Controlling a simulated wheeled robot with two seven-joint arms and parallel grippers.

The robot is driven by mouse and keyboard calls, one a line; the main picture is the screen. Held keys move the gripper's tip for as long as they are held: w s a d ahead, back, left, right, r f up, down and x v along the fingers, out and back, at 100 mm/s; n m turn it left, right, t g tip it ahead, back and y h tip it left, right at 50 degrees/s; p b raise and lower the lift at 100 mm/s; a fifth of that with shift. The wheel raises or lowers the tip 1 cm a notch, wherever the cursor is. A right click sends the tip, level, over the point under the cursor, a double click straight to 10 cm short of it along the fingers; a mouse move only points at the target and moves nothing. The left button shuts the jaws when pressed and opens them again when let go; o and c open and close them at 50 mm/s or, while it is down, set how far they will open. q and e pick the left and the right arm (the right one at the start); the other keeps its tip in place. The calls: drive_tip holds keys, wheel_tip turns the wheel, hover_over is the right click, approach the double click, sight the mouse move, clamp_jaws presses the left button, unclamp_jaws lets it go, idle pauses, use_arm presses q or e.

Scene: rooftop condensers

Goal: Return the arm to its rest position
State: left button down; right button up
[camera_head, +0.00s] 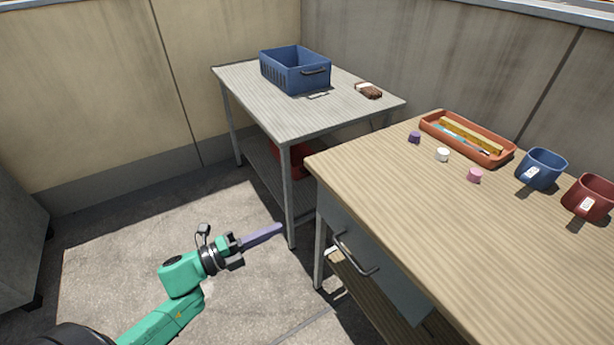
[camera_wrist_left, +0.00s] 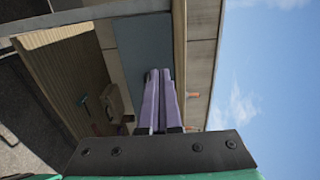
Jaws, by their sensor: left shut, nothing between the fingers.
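My left arm comes in from the lower left in the head view, green with dark joints. My left gripper (camera_head: 262,235) has purple fingers that are shut together with nothing between them. It hangs over open floor, left of the wooden table and in front of the grey table, touching neither. In the left wrist view the purple fingers (camera_wrist_left: 162,100) lie side by side, closed. My right gripper is in neither view.
The wooden table (camera_head: 400,200) holds an orange tray (camera_head: 490,160), three small caps, a blue mug (camera_head: 541,168) and a red mug (camera_head: 589,198). The grey table (camera_head: 260,100) holds a blue crate (camera_head: 283,75) and a brown brush (camera_head: 368,90). The floor (camera_head: 120,235) at left is clear.

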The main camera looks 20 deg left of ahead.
use_arm(q)
drive_tip(key=a+f+n+y+p, duration=0.6)
drive_tip(key=a+f+n, duration=0.1)
drive_tip(key=f+n, duration=0.1)
drive_tip(key=s+a+f+n+g+y+p, duration=0.2)
drive_tip(key=s+f+n+y, duration=0.15)
drive_tip(key=f, duration=0.25)
drive_tip(key=s+a+f+n+g+y+p, duration=0.2)
drive_tip(key=s+f+n+p, duration=0.1)
drive_tip(key=s+f+n, duration=0.3)
drive_tip(key=s+d+f+n+g+p, duration=0.2)
drive_tip(key=s+d+f+n+g, duration=0.1)
drive_tip(key=s, duration=0.8)
drive_tip(key=s+d+f+n+g+p, duration=0.3)
drive_tip(key=s+f, duration=0.4)
drive_tip(key=s, duration=0.4)
drive_tip(key=d+g, duration=0.1)
drive_tip(key=g, duration=0.1)
drive_tip(key=shift+f+g, duration=0.25)
drive_tip(key=shift+g, duration=0.15)
drive_tip(key=shift+s, duration=0.1)
